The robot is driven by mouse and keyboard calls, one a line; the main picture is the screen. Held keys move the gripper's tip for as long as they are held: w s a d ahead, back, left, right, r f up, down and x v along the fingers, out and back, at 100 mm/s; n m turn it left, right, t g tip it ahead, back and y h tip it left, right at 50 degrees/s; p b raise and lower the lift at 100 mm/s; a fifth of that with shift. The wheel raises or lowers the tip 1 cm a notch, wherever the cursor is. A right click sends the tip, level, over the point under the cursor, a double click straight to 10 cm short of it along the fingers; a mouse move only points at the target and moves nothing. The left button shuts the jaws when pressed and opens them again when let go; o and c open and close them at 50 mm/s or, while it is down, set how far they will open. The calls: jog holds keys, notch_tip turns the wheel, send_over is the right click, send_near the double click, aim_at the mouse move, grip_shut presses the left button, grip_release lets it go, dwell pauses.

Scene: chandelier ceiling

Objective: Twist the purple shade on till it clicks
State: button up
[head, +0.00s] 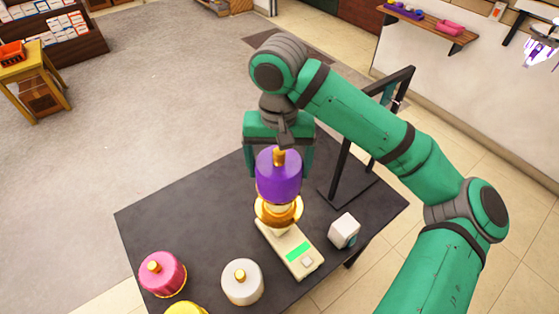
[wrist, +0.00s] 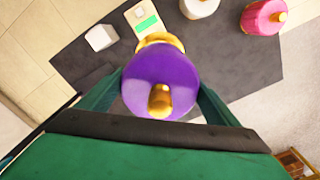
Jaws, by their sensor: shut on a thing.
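The purple shade (head: 279,176) has a gold knob on top and stands upright over a gold and white lamp base (head: 279,211). It also shows in the wrist view (wrist: 160,82), seen from above, with part of the gold base (wrist: 160,40) beyond it. My gripper (head: 279,165) is shut on the purple shade, with a green finger on either side of it in the wrist view (wrist: 160,95). The lamp base appears to stand on the far end of a cream device with a green display (head: 298,254). The joint between shade and base is partly hidden.
On the dark table (head: 205,215) stand a pink shade (head: 163,274), a white shade (head: 242,282), a yellow shade (head: 185,308) cut off by the frame, and a white cube (head: 344,231). A black frame (head: 345,165) rises at the table's right. The table's left side is clear.

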jog(key=shift+f, duration=4.5)
jog(key=shift+f+m, duration=0.1)
jog(key=shift+m, duration=0.2)
jog(key=m, duration=0.6)
jog(key=shift+m, duration=0.3)
jog(key=m, duration=0.6)
jog(key=o, duration=1.1)
